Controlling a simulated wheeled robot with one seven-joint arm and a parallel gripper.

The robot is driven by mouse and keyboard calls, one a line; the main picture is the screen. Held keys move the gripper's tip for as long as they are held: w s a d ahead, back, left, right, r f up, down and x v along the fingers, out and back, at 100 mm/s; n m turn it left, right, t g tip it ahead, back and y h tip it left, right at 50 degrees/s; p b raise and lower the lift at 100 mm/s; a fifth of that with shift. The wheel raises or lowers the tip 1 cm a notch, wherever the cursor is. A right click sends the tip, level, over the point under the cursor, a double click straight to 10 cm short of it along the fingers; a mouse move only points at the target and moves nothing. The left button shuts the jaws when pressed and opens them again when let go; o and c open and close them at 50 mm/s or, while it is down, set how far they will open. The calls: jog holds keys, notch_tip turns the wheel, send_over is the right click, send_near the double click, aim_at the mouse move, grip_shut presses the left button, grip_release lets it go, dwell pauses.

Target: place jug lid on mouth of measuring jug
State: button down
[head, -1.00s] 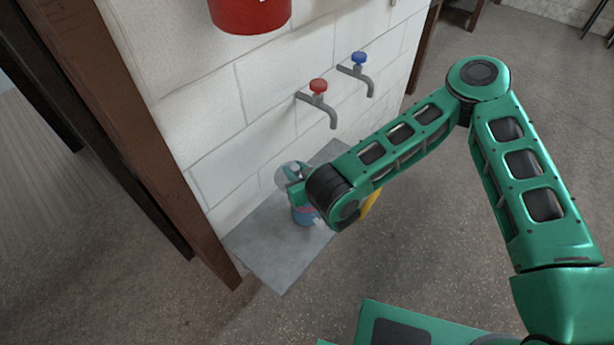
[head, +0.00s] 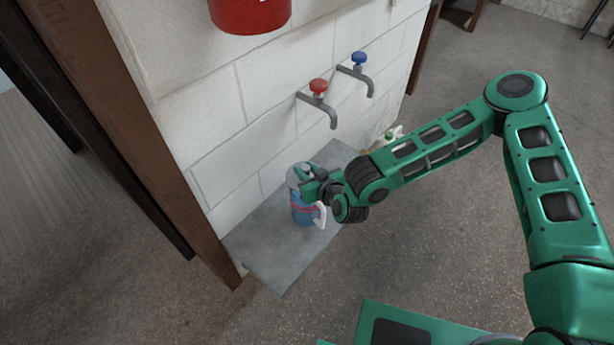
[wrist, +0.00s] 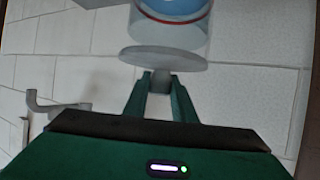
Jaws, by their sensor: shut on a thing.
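The measuring jug (head: 303,214) stands upright on a grey slab, with blue liquid, a red band and a white handle on its right. It also shows in the wrist view (wrist: 182,40) at the top, clear-walled. My gripper (wrist: 160,86) is shut on the knob of the jug lid (wrist: 160,58), a pale round disc. In the wrist view the lid lies across the jug's mouth end, set a little to the left. I cannot tell whether lid and rim touch. In the head view my gripper (head: 308,184) is at the jug's top and hides part of the mouth and lid.
The grey slab (head: 270,245) has bare room in front of the jug. A red-handled tap (head: 318,92) and a blue-handled tap (head: 360,66) stick out of the white block wall above. A green-topped item (head: 389,136) is partly hidden behind my arm. A brown post stands at left.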

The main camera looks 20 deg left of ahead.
jog(key=shift+f, duration=1.45)
jog(key=c, duration=1.5)
grip_release()
jog(key=shift+o, duration=0.2)
